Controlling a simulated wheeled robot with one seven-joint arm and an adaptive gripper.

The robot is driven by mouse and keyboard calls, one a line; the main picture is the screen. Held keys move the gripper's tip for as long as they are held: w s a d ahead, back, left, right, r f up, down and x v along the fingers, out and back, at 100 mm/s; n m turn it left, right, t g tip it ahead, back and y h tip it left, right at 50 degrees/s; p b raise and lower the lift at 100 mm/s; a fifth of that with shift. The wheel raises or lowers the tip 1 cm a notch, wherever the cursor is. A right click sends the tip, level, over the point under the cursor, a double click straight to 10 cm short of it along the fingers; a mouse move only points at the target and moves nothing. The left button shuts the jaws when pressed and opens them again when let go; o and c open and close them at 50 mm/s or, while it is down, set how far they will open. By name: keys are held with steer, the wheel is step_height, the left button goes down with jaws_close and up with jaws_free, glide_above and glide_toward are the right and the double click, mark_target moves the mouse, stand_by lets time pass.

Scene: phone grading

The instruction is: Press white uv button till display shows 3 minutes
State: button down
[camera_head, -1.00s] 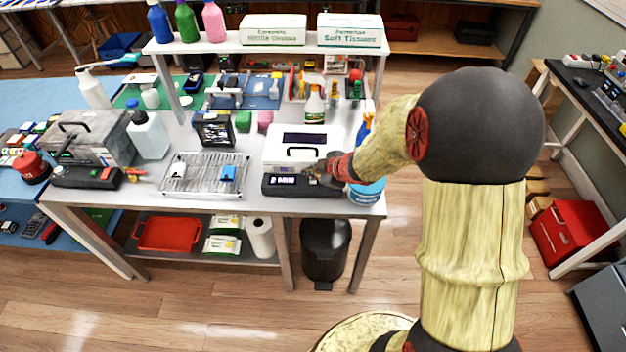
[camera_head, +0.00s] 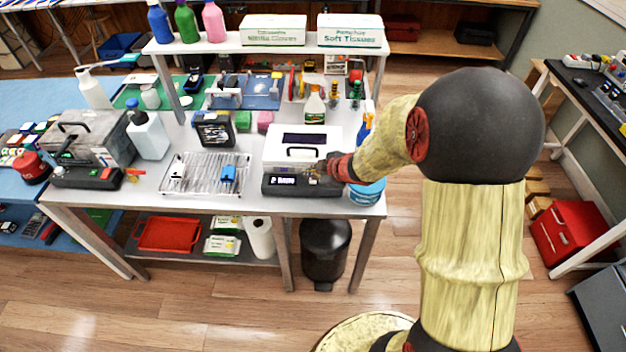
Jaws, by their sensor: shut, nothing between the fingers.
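The UV box (camera_head: 301,143) stands near the front right of the white table, with a white lid, a dark window and a black handle. Its dark base carries a small lit display (camera_head: 283,181) at the front; the lit text is too small to read surely. My gripper (camera_head: 316,176) is shut and empty at the right part of the base front, next to the display. It covers that area, and I cannot make out the white UV button behind it. I cannot tell whether the fingertips touch the base.
A blue tub (camera_head: 367,193) stands close to the right of my gripper, under my arm. A wire rack (camera_head: 203,174) lies left of the box. A black bin (camera_head: 325,251) is below the table edge.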

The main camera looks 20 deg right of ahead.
mark_target(311, 182)
steer(key=shift+f, duration=0.4)
steer(key=shift+f+b, duration=0.4)
steer(key=shift+f, duration=0.05)
stand_by(0.6)
steer(key=shift+r, duration=0.1)
steer(key=shift+r+p, duration=0.8)
steer(key=shift+p, duration=0.3)
step_height(311, 182, up, 5)
steer(key=p, duration=0.5)
stand_by(0.7)
